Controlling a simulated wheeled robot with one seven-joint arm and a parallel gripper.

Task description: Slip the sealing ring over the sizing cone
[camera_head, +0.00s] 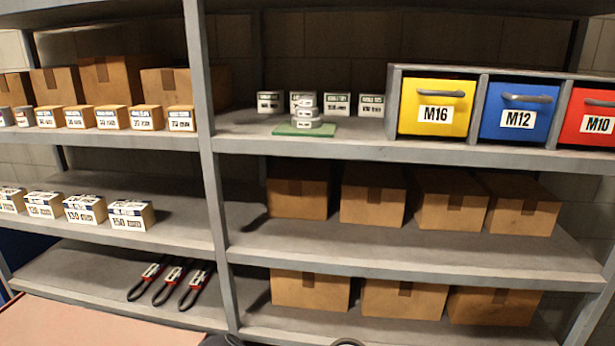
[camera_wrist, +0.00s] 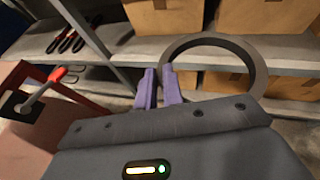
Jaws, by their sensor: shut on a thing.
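My gripper (camera_wrist: 158,84) has two purple fingers shut on the rim of a large dark grey ring (camera_wrist: 259,72), which I take for the sealing ring. The ring extends to the right of the fingers, clear of the shelves behind. Its lower part is hidden behind the gripper body. No sizing cone is clearly identifiable. In the wrist view, a grey rod with a red end (camera_wrist: 57,75) rises from a black square base (camera_wrist: 18,106) left of my gripper, apart from the ring. In the head view, a stepped grey stack (camera_head: 305,108) stands on a green mat (camera_head: 292,132).
A reddish tabletop (camera_head: 90,325) lies at lower left. The grey shelving holds brown cartons (camera_head: 372,204), small labelled boxes (camera_head: 85,209), red-and-black tools (camera_head: 170,283), and yellow (camera_head: 432,117), blue (camera_head: 517,121) and red bins (camera_head: 590,105). Bare shelf shows in front of the cartons.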

